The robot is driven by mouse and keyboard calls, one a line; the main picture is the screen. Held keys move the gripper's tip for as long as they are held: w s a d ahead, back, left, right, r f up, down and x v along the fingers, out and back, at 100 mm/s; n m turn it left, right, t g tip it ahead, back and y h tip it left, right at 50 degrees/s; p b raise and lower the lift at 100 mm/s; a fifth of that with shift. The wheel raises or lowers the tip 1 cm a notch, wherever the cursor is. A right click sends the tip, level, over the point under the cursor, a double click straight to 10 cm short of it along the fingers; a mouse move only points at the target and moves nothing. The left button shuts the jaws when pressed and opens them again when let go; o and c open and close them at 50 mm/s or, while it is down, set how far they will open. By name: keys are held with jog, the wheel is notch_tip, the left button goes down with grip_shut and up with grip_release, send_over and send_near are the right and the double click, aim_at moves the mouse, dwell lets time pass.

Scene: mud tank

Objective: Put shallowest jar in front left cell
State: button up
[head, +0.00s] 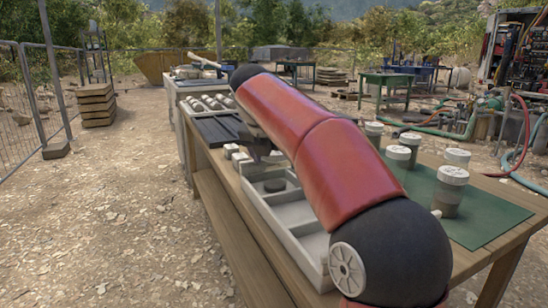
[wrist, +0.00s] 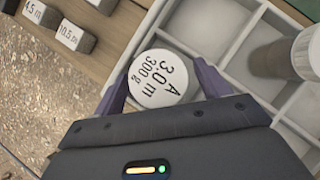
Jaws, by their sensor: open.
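In the wrist view a jar with a white round lid (wrist: 160,78), marked "A 3.0 m 300 g", is between the fingers of my gripper (wrist: 158,84). The fingers are open, one on each side of the lid. The jar is over or in a corner cell of the pale divided tray (wrist: 238,62); its body and base are hidden under the lid. In the head view the tray (head: 262,203) lies along the table's left edge, partly behind my red arm. My gripper (head: 262,152) is mostly hidden there.
Another white-lidded jar (wrist: 280,64) is at the right of the wrist view. Labelled blocks (wrist: 74,36) sit beside the tray. Several jars (head: 450,190) stand on a green mat (head: 490,218) right of my arm.

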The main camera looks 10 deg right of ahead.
jog(key=shift+r, duration=0.3)
jog(key=p+v, duration=0.4)
jog(key=v, duration=0.7)
jog(key=shift+s+a+r, duration=0.15)
jog(key=shift+s+r, duration=0.1)
jog(key=shift+s, duration=0.1)
